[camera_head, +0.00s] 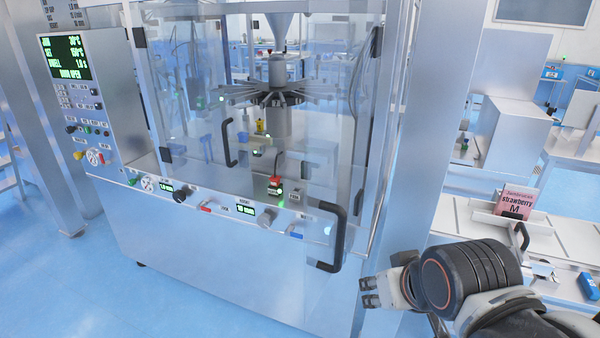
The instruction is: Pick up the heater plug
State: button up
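A small red and black connector-like piece (275,185) with a dark cable rising from it sits on the ledge behind the machine's clear front panel. It may be the heater plug, but it is too small to be sure. My gripper (367,292) is at the lower right, outside the machine, with its fingers pointing left. Its two fingertips look apart with nothing between them. It is well to the right of the red piece and lower in the picture.
The machine's clear doors have black handles (340,238), one close to my gripper. A control panel (80,95) stands at the left. A steel post (415,130) rises behind my arm. A pink strawberry pouch (514,202) stands on the right bench. Blue floor is free at the lower left.

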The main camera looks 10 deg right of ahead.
aim_at(275, 181)
jog(key=j+z, duration=0.15)
jog(key=j, duration=0.7)
jog(key=i+j+z, duration=0.15)
jog(key=j, duration=0.25)
jog(key=i+j+z, duration=0.2)
jog(key=j, duration=0.2)
jog(key=i+j+z, duration=0.15)
jog(key=j, duration=0.25)
jog(key=i+j+z, duration=0.2)
jog(key=i+j, duration=0.25)
jog(key=i, duration=0.2)
jog(key=i+j+z, duration=0.15)
jog(key=i+j, duration=0.35)
jog(key=i, duration=0.15)
